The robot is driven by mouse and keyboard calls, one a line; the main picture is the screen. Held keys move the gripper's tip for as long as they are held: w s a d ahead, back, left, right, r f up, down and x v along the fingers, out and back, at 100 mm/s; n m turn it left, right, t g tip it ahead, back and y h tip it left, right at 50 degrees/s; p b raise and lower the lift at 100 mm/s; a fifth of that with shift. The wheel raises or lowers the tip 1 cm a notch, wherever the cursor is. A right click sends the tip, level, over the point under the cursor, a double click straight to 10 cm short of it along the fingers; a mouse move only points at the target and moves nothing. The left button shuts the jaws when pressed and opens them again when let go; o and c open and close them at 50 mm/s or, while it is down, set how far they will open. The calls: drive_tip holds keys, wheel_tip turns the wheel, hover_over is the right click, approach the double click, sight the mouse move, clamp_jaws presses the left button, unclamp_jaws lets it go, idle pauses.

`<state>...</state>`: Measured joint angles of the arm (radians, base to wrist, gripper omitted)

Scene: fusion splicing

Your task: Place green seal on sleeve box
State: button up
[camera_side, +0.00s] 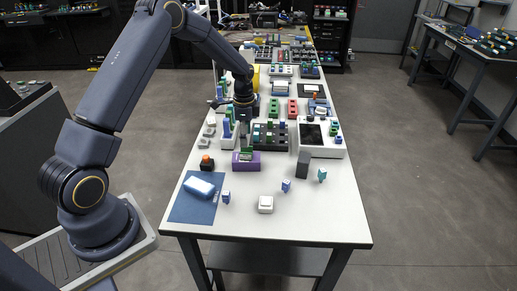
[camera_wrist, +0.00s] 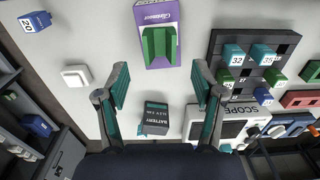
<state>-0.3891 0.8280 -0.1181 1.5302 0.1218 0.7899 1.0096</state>
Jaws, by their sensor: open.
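A purple box (camera_wrist: 158,10) with white lettering lies in the upper middle of the wrist view; it also shows in the side view (camera_side: 246,167). A green channel-shaped piece (camera_wrist: 159,45) is on it. I cannot tell from the pictures whether this box is the sleeve box. Green blocks (camera_wrist: 275,77) sit in the black rack, and I cannot tell which green piece is the seal. My gripper (camera_wrist: 160,82) is open and empty, its two teal-padded fingers apart, with the purple box ahead of them in the wrist view.
A dark battery box (camera_wrist: 155,118) stands near my gripper. The black rack (camera_wrist: 222,45) with numbered blocks and a white scope unit (camera_wrist: 198,124) are to the right. A white square piece (camera_wrist: 76,75) and a blue block (camera_wrist: 35,22) lie left.

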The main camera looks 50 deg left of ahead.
drive_tip(key=s+d+r+n+t, duration=0.1)
drive_tip(key=s+d+r, duration=0.2)
drive_tip(key=r, duration=0.4)
drive_tip(key=s+d+r+n+t, duration=0.1)
drive_tip(key=s+d+r, duration=0.15)
drive_tip(key=r, duration=0.45)
drive_tip(key=s+d+r+n, duration=0.2)
drive_tip(key=s+d+r, duration=0.15)
drive_tip(key=r, duration=0.45)
drive_tip(key=s+d+r+n+t, duration=0.1)
drive_tip(key=s+d+n, duration=0.1)
drive_tip(key=s, duration=0.6)
drive_tip(key=s+d+r+n+t, duration=0.1)
drive_tip(key=s+d+n+t, duration=0.1)
drive_tip(key=s, duration=0.7)
drive_tip(key=shift+s+d+r+n+t, duration=0.15)
drive_tip(key=shift+d+r+n+t, duration=0.3)
drive_tip(key=shift+d, duration=0.45)
